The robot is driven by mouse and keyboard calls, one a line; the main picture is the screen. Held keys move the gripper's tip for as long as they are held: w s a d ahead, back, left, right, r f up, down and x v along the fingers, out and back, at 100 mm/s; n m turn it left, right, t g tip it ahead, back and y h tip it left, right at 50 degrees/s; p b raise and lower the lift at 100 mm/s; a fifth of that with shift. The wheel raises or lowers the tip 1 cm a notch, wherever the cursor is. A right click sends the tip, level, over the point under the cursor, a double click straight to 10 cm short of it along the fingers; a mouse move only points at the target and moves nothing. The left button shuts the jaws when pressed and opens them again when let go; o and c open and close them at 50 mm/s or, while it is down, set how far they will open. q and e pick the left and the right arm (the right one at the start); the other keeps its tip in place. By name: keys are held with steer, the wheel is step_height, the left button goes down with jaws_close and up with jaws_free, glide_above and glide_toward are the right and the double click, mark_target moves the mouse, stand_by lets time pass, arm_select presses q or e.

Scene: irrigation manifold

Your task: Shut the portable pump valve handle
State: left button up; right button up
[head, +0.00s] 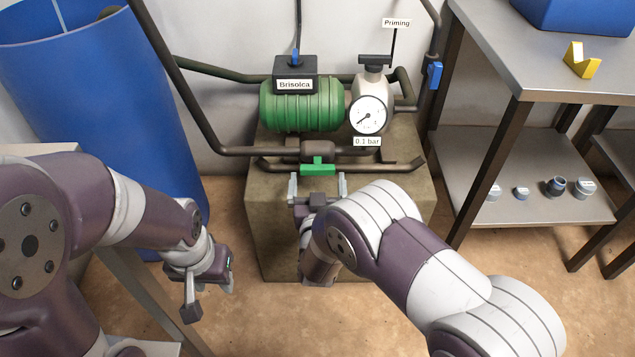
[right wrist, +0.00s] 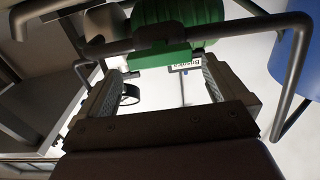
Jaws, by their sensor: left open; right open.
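The portable pump (head: 300,104) has a green ribbed motor labelled "Brisolca", on a concrete block. A green valve handle (head: 318,167) sits on the low pipe at its front and lies crosswise, along the pipe. In the right wrist view the green handle (right wrist: 159,56) is just beyond the fingertips, roughly between them. My right gripper (head: 317,184) is open and empty, right in front of the handle, its fingers pointing at it. Contact cannot be told. My left gripper (head: 209,293) is open and empty, low at the left, away from the pump.
A pressure gauge (head: 368,115) is labelled 0.1 bar. A blue valve handle (head: 435,75) is on the pipe at right. A blue barrel (head: 95,100) stands at left. A metal table (head: 540,55) and low shelf (head: 540,203) with several fittings stand at right.

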mark_target(318, 167)
steer(key=shift+w, duration=1.25)
steer(key=c, duration=0.9)
steer(key=shift+o, duration=0.3)
steer(key=shift+m, duration=0.3)
steer(key=m, duration=0.3)
steer(key=shift+d+f+m+b, duration=0.1)
steer(key=shift+m+b, duration=0.25)
steer(key=shift+m, duration=0.05)
steer(key=m, duration=0.4)
steer(key=shift+d+f+m+b, duration=0.1)
steer(key=shift+m+b, duration=0.2)
steer(key=shift+b, duration=0.05)
steer(key=m+b, duration=0.3)
steer(key=m, duration=0.6)
steer(key=shift+f, duration=0.2)
steer(key=shift+d+m, duration=0.1)
steer(key=shift+m, duration=0.3)
